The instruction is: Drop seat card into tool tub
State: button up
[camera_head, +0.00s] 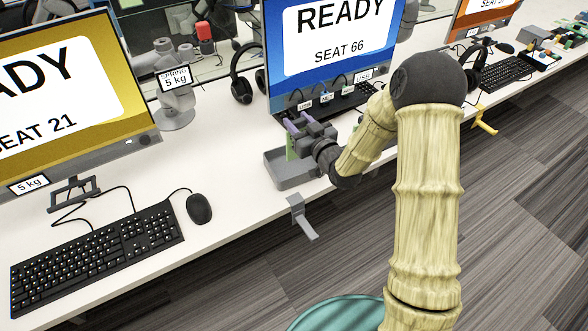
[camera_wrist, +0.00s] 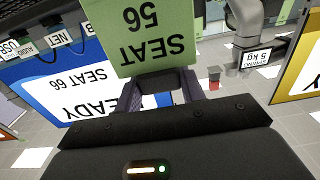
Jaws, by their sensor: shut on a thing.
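The seat card is a green card reading "SEAT 56" (camera_wrist: 155,35), seen upside down in the wrist view. In the head view only a thin green strip of the seat card (camera_head: 291,147) shows beside my gripper (camera_head: 298,126). My gripper is shut on the card, with a finger at each side of its lower part in the wrist view (camera_wrist: 160,84). The grey tool tub (camera_head: 286,180) sits on the desk near its front edge. The card and gripper appear over the tub; their exact height is unclear. My forearm hides the tub's right end.
The "SEAT 66" monitor (camera_head: 335,45) stands close behind the gripper, with a headset (camera_head: 241,88) left of it. A grey spring stand (camera_head: 176,100) is farther left. A mouse (camera_head: 199,208) and keyboard (camera_head: 98,256) lie on the left desk. A grey bracket (camera_head: 303,217) hangs at the desk edge.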

jog(key=shift+f, duration=0.4)
jog(key=o, duration=1.3)
jog(key=v, duration=0.4)
jog(key=p+v, duration=0.1)
jog(key=v, duration=0.3)
jog(key=p+v, duration=0.1)
jog(key=v, duration=0.3)
jog(key=shift+d+r, duration=0.25)
